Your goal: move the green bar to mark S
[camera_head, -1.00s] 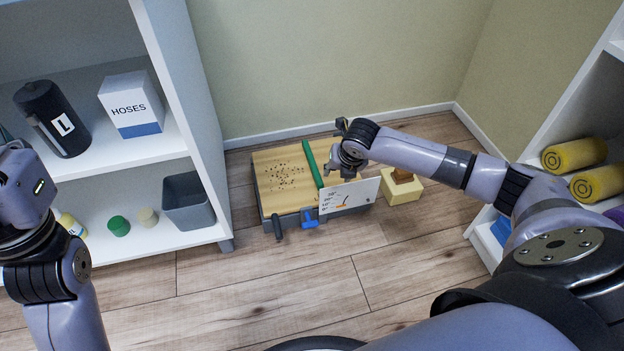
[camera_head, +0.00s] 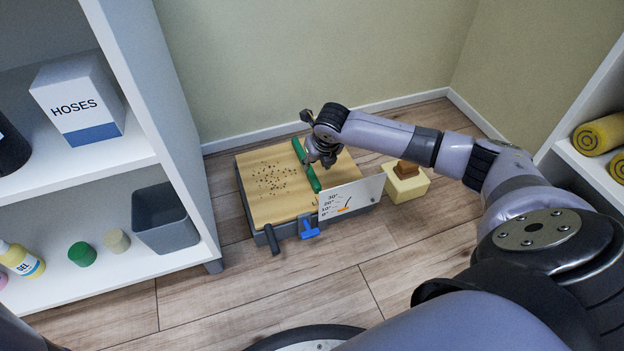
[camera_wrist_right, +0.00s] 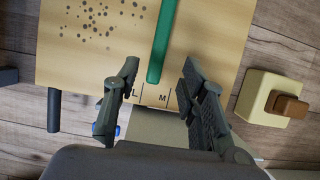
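The green bar (camera_head: 306,165) lies across the tan board (camera_head: 262,205) on the floor, right of a patch of dark dots. It also shows in the right wrist view (camera_wrist_right: 163,38), where its near end is just beyond printed letters L and M. No letter S is readable. My right gripper (camera_head: 321,158) is over the board at the bar. In the right wrist view its fingers (camera_wrist_right: 160,68) are apart, one on each side of the bar's near end, with gaps to both sides. My left gripper is out of view.
A white angle card (camera_head: 352,198), a blue clamp (camera_head: 309,228) and a dark handle (camera_head: 272,239) are at the board's front. A yellow block (camera_head: 405,187) with a brown piece (camera_head: 406,169) stands to its right. Shelves flank both sides. The floor in front is clear.

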